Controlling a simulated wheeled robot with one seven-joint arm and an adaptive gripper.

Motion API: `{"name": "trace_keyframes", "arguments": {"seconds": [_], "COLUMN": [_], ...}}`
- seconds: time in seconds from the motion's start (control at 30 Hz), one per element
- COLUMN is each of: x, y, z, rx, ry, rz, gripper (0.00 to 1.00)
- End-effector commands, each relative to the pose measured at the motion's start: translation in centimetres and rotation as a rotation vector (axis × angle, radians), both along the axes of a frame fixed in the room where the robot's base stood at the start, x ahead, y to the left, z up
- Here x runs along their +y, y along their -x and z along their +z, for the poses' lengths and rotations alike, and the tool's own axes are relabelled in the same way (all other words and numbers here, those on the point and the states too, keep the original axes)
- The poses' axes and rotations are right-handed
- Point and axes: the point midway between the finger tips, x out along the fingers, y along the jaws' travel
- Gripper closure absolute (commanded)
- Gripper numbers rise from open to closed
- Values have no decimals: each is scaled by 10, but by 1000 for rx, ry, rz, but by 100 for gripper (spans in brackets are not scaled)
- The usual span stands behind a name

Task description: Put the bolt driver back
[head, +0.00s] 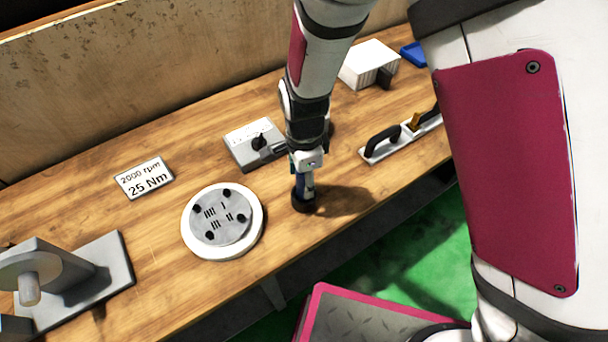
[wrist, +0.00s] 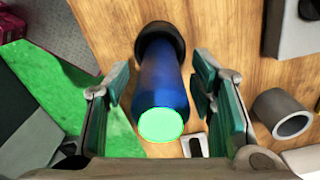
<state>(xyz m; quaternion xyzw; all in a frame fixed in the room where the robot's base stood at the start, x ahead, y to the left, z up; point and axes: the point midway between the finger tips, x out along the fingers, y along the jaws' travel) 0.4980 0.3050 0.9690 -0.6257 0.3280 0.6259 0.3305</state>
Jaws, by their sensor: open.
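A blue cylinder with a bright green end and a black base, which looks like the bolt driver (wrist: 162,80), stands on the wooden table. In the head view the bolt driver (head: 299,186) is mostly hidden behind my gripper (head: 306,172), with its black foot showing near the table's front edge. In the wrist view my gripper (wrist: 161,75) is open, with one finger on each side of the blue body. Small gaps seem to show beside the fingers; contact cannot be told. A grey holder (head: 375,155) with a black handle and a yellow piece lies to the right.
A round white plate with a grey disc (head: 222,219) sits left of my gripper. A grey box with a black knob (head: 240,150) stands behind. A sign reading 25 Nm (head: 144,178) and a grey machine part (head: 105,270) are further left. A white block (head: 362,62) stands at the back.

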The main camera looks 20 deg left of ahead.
Motion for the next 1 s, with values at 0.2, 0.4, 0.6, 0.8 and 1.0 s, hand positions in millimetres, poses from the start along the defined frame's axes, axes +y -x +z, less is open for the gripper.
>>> {"name": "trace_keyframes", "arguments": {"seconds": [0.2, 0.4, 0.6, 0.8, 1.0], "x": [1, 1, 0, 0, -21], "y": [-1, -1, 0, 0, -9], "z": [24, 66, 101, 120, 147], "rx": [-4, -4, -2, -1, -17], "ry": [-3, -4, -2, -2, -32], "rz": [2, 2, 2, 1, 48], "gripper": [50, 50, 50, 50, 50]}}
